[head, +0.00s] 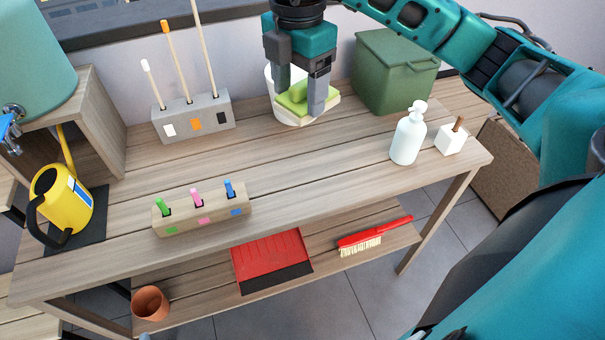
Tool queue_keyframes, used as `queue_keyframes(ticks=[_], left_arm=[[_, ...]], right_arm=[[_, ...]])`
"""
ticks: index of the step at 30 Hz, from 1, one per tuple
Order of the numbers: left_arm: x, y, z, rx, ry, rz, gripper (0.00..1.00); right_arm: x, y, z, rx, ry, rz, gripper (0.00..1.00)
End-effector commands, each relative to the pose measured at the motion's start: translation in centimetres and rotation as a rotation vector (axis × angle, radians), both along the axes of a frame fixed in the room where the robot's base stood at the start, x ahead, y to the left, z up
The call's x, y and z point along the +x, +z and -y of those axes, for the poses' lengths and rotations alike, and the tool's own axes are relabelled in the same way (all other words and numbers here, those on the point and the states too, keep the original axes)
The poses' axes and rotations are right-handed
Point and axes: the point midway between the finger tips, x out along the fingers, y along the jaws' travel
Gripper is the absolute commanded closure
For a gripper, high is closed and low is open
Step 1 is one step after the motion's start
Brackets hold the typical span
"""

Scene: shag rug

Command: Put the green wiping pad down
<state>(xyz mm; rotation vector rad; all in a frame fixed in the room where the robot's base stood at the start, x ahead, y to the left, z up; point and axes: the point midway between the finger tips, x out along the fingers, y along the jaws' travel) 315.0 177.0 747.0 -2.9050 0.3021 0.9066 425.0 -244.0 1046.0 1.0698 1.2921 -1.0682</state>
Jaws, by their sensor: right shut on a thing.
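My right gripper (300,99) hangs at the back middle of the wooden table, fingers pointing down. It is shut on the green wiping pad (292,101), which shows as a light green block between and beside the fingers. A round cream-white container (294,121) stands on the table right at the pad. The pad appears at its opening, but I cannot tell whether it touches the container. The fingers hide part of the pad and the container. My left gripper is not in view.
Right of the gripper stands a green lidded bin (392,75), with a white pump bottle (407,138) and a small white holder (451,140) nearby. A grey stick rack (193,120) stands left. A marker block (202,212) and yellow watering can (68,203) are front left. The table's centre is clear.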

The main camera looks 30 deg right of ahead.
Motion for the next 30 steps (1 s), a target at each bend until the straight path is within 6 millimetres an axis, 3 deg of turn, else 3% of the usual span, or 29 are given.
queue_keyframes(ticks=[5,18,30], left_arm=[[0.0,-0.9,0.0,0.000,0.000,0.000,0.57],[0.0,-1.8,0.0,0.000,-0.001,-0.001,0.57],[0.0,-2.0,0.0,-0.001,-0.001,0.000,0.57]], right_arm=[[-0.1,-2.4,0.0,0.001,-0.035,-0.005,0.61],[-0.1,-13.4,0.0,-0.001,-0.033,-0.004,0.61],[-0.1,-17.5,0.0,-0.001,-0.031,-0.003,0.61]])
